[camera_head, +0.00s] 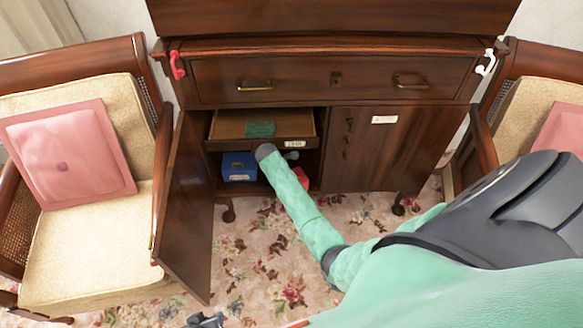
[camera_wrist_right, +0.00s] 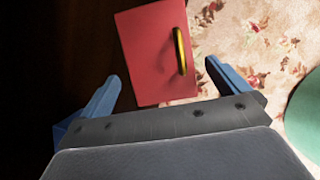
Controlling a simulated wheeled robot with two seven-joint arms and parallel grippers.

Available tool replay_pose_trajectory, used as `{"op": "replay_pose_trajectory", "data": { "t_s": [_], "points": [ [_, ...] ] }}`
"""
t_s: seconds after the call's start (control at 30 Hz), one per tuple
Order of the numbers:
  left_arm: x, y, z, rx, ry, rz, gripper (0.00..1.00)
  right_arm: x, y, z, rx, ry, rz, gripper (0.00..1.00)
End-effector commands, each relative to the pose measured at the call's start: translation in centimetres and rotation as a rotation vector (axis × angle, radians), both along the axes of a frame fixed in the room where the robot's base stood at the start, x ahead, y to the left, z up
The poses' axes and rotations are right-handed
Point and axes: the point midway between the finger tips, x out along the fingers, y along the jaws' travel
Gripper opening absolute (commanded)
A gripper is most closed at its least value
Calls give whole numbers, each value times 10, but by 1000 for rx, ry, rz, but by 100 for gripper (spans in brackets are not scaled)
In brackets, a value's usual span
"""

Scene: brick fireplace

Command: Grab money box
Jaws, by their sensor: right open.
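A red box with a yellow handle (camera_wrist_right: 155,50) fills the middle of the right wrist view, between and beyond the blue fingers of my right gripper (camera_wrist_right: 163,70). These fingers are spread wide and appear empty. A small part of the red box (camera_head: 301,178) shows beside my right arm in the head view, low in the open cabinet (camera_head: 190,200). A blue box (camera_head: 239,167) sits to its left on the same level. I cannot tell which box is the money box. Part of my left gripper (camera_head: 206,320) shows at the bottom edge; its jaws are unclear.
The left cabinet door (camera_head: 187,205) stands open; the right door (camera_head: 370,145) is shut. An open inner drawer (camera_head: 225,128) with a green item (camera_head: 261,129) lies above the boxes. Armchairs stand left (camera_head: 90,245) and right (camera_head: 535,95). Flowered carpet (camera_head: 265,250) lies in front.

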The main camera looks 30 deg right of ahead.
Motion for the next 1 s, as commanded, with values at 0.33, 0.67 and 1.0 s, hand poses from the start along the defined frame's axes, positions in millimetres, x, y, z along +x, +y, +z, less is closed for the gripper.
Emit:
{"op": "replay_pose_trajectory", "data": {
  "t_s": [0.33,0.67,1.0],
  "points": [
    [2,-1,-3,-4,-13,3,31,-2,-23,-36,1,0,-1,100],
    [2,-1,-10,-3,-12,3,31,-3,-28,-46,0,-1,-1,100],
    [3,-1,-9,-2,-14,4,31,-2,-28,-45,0,-1,-1,51]
  ]
}}
